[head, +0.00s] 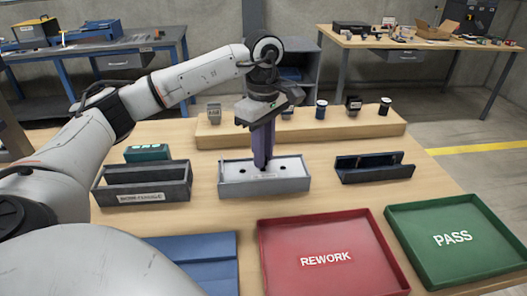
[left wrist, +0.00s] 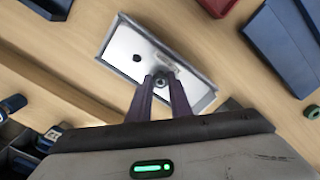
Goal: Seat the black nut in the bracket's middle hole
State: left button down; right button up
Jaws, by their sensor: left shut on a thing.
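The bracket (head: 231,187) is a grey block with a pale top plate in the middle of the table. Dark holes show in its top on both sides of my fingers; it also shows in the left wrist view (left wrist: 123,38). My left gripper (head: 263,165) points straight down over the middle of the bracket, its purple fingers shut. In the left wrist view a small dark ring-shaped nut (left wrist: 162,80) sits between the fingertips, over the plate's middle. The fingers hide the middle hole, so I cannot tell whether the nut touches it. My right gripper is not in view.
A dark open tray (head: 143,195) stands left of the bracket, and a black holder (head: 373,175) stands right. A wooden riser (head: 340,131) with several small parts lies behind. In front are a blue mat (head: 205,262), a red REWORK tray (head: 330,278) and a green PASS tray (head: 470,262).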

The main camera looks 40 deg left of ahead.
pick_arm(q)
jog(key=shift+f+b, duration=0.4)
jog(key=shift+f, duration=0.45)
dwell(0.7)
jog(key=c, duration=1.5)
grip_release()
jog(key=shift+c, duration=0.2)
notch_tip(320, 180, up, 10)
jog(key=p, duration=0.1)
jog(key=shift+r, duration=0.15)
